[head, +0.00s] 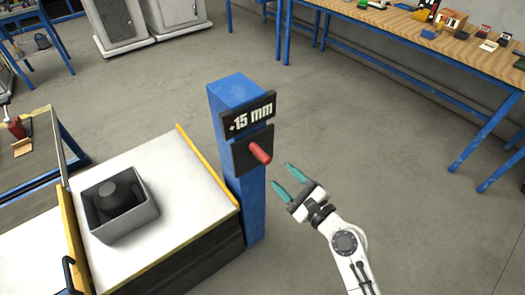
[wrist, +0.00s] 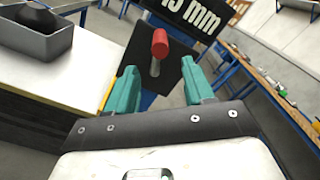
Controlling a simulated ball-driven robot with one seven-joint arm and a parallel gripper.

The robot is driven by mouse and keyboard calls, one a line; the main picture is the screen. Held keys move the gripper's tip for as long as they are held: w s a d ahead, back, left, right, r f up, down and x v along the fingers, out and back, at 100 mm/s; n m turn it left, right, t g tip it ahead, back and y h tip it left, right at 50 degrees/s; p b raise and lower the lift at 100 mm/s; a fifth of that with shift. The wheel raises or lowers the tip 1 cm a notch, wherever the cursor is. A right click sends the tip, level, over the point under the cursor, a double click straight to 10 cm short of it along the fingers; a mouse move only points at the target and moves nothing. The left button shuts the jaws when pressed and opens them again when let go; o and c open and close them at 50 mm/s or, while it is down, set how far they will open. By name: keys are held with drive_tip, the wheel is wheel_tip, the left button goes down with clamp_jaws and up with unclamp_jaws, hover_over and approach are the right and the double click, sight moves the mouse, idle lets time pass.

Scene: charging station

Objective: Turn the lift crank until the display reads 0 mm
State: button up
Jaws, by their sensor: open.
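In the wrist view the red handle (wrist: 159,44) stands ahead of and between the fingers, on a short metal stem. My gripper (head: 282,180) is open and empty, with teal fingers, to the lower right of the handle and apart from it.
A white-topped bench (head: 180,180) with yellow edge strips stands left of the post. A grey bin (head: 122,225) with a dark object sits on it. A wooden workbench (head: 400,30) with small items stands at the upper right. The floor right of the post is clear.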

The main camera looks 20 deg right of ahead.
sight(261, 155)
drive_tip(key=w+a+m, duration=0.1)
drive_tip(key=w+m, duration=0.1)
drive_tip(key=w, duration=0.1)
drive_tip(key=w+a+m+p, duration=0.1)
drive_tip(key=w+m, duration=0.1)
drive_tip(key=w, duration=0.2)
drive_tip(key=w+a+m, duration=0.1)
drive_tip(key=w+m, duration=0.1)
drive_tip(key=w, duration=0.1)
drive_tip(key=shift+w+p, duration=0.3)
drive_tip(key=shift+p, duration=0.05)
clamp_jaws()
idle(0.4)
